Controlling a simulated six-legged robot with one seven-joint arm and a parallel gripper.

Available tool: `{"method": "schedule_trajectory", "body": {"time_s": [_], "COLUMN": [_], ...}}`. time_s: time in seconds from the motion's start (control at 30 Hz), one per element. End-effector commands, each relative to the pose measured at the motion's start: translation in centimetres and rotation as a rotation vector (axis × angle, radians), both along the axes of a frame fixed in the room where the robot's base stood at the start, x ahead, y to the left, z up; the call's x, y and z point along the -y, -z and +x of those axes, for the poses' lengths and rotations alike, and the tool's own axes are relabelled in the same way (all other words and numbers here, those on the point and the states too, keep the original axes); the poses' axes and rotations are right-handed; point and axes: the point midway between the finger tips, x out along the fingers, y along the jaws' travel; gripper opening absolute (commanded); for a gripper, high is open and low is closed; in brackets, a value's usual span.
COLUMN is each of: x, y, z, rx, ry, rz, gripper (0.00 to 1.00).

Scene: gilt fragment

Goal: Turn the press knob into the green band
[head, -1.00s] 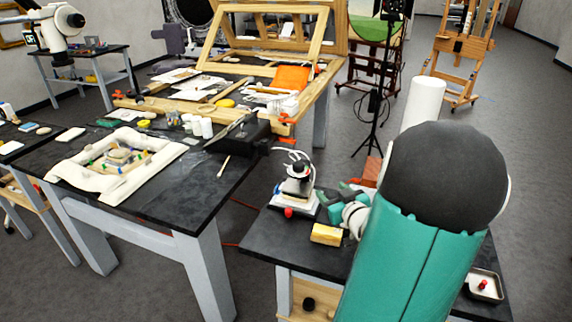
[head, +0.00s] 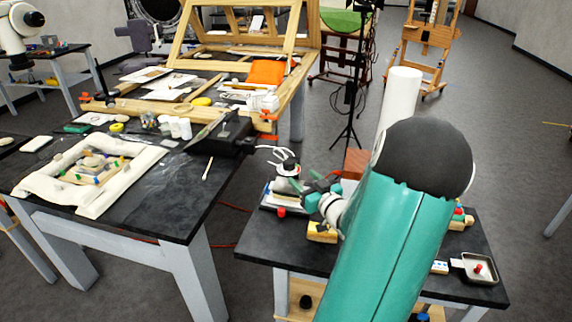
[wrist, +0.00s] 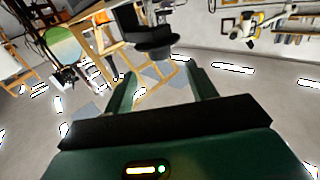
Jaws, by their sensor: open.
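A small white device with a dark top (head: 288,172), which looks like the press, stands at the far left corner of the dark side table (head: 262,243) in the head view. A small red part (head: 281,211) shows at its front base. No green band is readable at this size. My gripper (head: 313,187), with green fingers, is just right of the device, at about its height. Contact cannot be told. In the wrist view, my gripper (wrist: 163,88) has its fingers apart with nothing between the tips. A dark round flanged shape (wrist: 152,40) shows beyond them; I cannot tell what it is.
A yellow block (head: 322,233) lies below my gripper. A white cylinder (head: 401,97) and a reddish block (head: 355,163) stand behind it. A small tray (head: 478,270) is at the table's right. A large workbench (head: 150,215) is to the left, with a black box (head: 225,136) at its edge.

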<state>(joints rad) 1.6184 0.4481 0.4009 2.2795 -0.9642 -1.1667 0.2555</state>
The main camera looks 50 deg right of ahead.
Motion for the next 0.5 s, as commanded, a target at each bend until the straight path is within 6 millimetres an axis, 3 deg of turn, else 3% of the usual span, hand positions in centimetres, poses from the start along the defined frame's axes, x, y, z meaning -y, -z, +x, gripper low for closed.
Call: {"method": "schedule_trajectory", "body": {"time_s": [0.3,0.5], "x": [2.3,3.1], "y": [0.1,0.0], "z": [6.1,8.6], "rx": [0.000,0.000], "ry": [-0.002,-0.003], "rz": [0.001,0.001], "gripper": [0.57,0.57]}}
